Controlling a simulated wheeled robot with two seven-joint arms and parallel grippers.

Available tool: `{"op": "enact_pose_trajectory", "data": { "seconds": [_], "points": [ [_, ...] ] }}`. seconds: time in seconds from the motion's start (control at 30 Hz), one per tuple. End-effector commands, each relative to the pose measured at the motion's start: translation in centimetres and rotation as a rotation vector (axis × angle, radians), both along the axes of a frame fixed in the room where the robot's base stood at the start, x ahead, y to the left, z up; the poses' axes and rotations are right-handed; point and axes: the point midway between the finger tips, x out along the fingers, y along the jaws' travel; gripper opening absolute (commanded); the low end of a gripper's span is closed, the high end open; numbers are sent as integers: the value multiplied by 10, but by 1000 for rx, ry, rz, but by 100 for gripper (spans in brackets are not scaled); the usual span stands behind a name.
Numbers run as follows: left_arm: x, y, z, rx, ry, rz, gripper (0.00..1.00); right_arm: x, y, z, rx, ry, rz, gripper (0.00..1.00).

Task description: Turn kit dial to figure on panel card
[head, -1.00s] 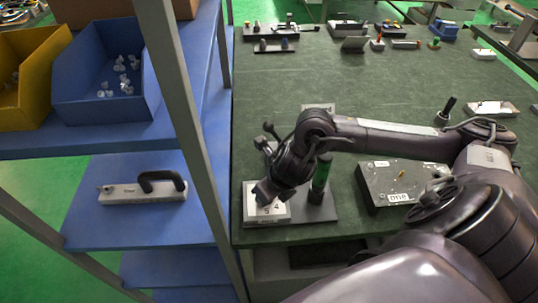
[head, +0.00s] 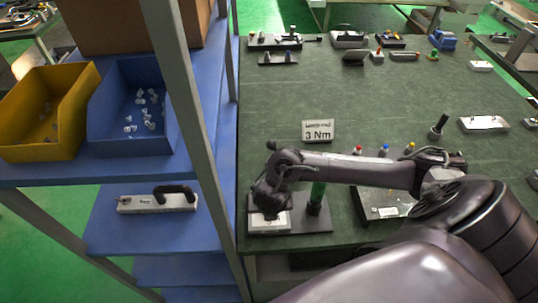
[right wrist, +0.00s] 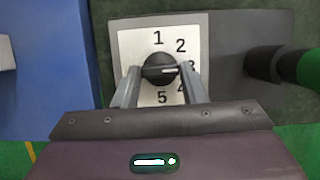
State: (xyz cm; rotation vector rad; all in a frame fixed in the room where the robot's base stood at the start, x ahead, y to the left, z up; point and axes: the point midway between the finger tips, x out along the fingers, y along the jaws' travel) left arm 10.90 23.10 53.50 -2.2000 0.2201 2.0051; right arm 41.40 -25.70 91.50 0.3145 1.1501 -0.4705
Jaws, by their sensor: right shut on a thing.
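The panel card (head: 318,131) stands on the green bench and reads "3 Nm", with a smaller line above it. The kit dial is a black knob (right wrist: 159,68) on a white plate (right wrist: 133,45) printed 1 to 5 in the right wrist view. Its white pointer mark points right, toward the partly hidden 3. My right gripper (right wrist: 160,80) is shut on the knob, one finger on each side. In the head view my right gripper (head: 270,210) hides the knob and much of the plate (head: 268,226). My left gripper is not in view.
A green-and-black upright handle (head: 317,192) stands right of the dial on the same dark base. A grey box (head: 380,203) with coloured knobs lies beyond, partly behind my arm. A shelf post (head: 190,120) and blue bin (head: 130,105) stand left.

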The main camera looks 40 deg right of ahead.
Motion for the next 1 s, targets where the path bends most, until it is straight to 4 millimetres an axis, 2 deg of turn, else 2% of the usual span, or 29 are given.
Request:
{"op": "enact_pose_trajectory", "data": {
  "seconds": [0.47,0.5,0.67,1.0],
  "points": [
    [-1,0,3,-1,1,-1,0,3,-1,2,-2,-8,-19,15],
    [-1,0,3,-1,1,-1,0,3,-1,2,-2,-8,-19,39],
    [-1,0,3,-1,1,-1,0,2,-1,2,-1,-6,-18,60],
    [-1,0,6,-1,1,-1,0,0,1,6,1,-3,-15,60]
  ]
}}
